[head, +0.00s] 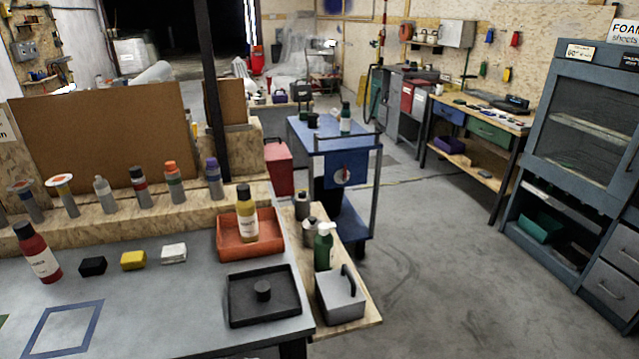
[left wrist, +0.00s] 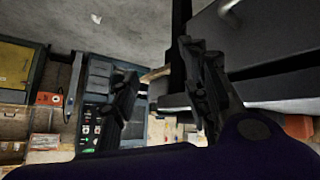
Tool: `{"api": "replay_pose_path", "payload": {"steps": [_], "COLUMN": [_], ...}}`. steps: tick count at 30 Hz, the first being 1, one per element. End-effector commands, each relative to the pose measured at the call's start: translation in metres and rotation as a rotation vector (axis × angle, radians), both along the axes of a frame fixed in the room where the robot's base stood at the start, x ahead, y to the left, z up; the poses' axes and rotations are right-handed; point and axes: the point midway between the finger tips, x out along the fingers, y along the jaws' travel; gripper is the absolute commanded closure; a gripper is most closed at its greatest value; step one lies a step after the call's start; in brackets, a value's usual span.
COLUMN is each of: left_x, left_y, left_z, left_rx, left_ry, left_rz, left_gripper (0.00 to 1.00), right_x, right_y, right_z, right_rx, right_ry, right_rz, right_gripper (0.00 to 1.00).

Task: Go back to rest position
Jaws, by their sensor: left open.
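My left gripper (left wrist: 158,68) shows in the left wrist view with its two dark fingers spread apart. Nothing is held between them. Behind the fingers are grey floor, a dark edge and blurred cabinets, and no object touches the fingers. Neither gripper shows in the head view. My right gripper is in no view.
A grey table (head: 190,300) is at front left. On it are a red bottle (head: 38,255), an orange tray (head: 272,240) with a yellow bottle (head: 246,220), and a black tray (head: 245,310). A blue cart (head: 305,130) stands beyond. The floor (head: 440,260) at right is clear.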

Motion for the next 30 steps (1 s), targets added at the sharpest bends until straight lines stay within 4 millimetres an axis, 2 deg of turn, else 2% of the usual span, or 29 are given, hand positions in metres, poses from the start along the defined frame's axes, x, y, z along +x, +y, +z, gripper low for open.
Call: {"api": "replay_pose_path", "payload": {"steps": [1, 3, 5, 9, 12, 15, 19, 30], "left_x": [-0.017, -0.039, -0.062, -0.124, -0.165, -0.195, -0.214, -0.215], "left_y": [0.004, 0.013, 0.023, 0.047, 0.059, 0.067, 0.072, 0.072], "left_z": [-0.016, -0.039, -0.058, -0.095, -0.112, -0.122, -0.127, -0.127], "left_rx": [-0.02, -0.017, -0.005, 0.061, 0.119, 0.164, 0.196, 0.199], "left_ry": [-0.005, -0.022, -0.033, -0.044, -0.043, -0.038, -0.036, -0.035], "left_rz": [0.067, 0.152, 0.226, 0.373, 0.445, 0.488, 0.507, 0.508], "left_gripper": [0.58, 0.58, 0.58, 0.58, 0.58, 0.58, 0.58, 0.58], "right_x": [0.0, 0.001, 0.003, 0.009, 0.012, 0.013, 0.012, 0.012], "right_y": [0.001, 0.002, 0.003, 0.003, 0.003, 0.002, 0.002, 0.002], "right_z": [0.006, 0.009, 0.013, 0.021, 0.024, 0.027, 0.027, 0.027], "right_rx": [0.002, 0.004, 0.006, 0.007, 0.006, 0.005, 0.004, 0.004], "right_ry": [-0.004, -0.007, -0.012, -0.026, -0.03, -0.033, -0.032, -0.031], "right_rz": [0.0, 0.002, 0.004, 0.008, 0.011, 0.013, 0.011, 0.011], "right_gripper": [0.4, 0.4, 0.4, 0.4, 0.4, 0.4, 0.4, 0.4]}}
